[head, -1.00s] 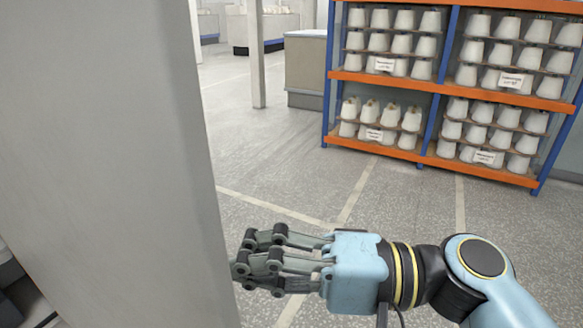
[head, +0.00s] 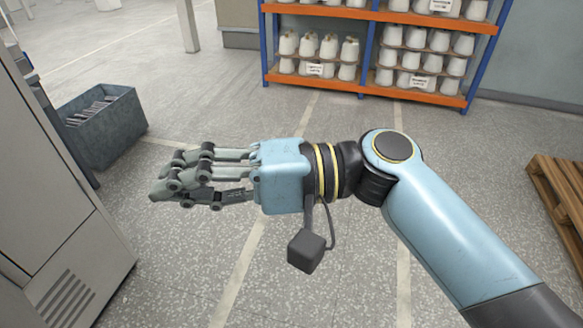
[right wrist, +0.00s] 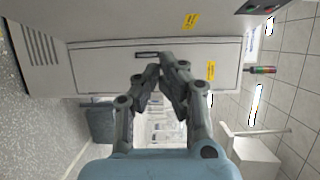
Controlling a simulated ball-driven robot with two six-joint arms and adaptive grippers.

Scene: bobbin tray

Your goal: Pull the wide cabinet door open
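The grey cabinet (head: 38,110) stands at the left edge of the head view, partly cut off. In the right wrist view, which lies sideways, its wide door (right wrist: 100,62) appears flush with the front and carries a small dark handle (right wrist: 147,55). My right gripper (head: 162,177) is to the right of the cabinet in the head view, pointing left toward it, with floor visible between. In the right wrist view its fingertips (right wrist: 161,68) converge just beside the handle's image, apparently holding nothing; whether they meet is unclear. My left gripper is out of view.
A grey bin (head: 105,130) with dark contents stands behind the cabinet. A blue-orange rack (head: 370,88) of white bobbins is at the back. A wooden pallet (head: 560,200) lies at the right. Floor around my right arm is clear.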

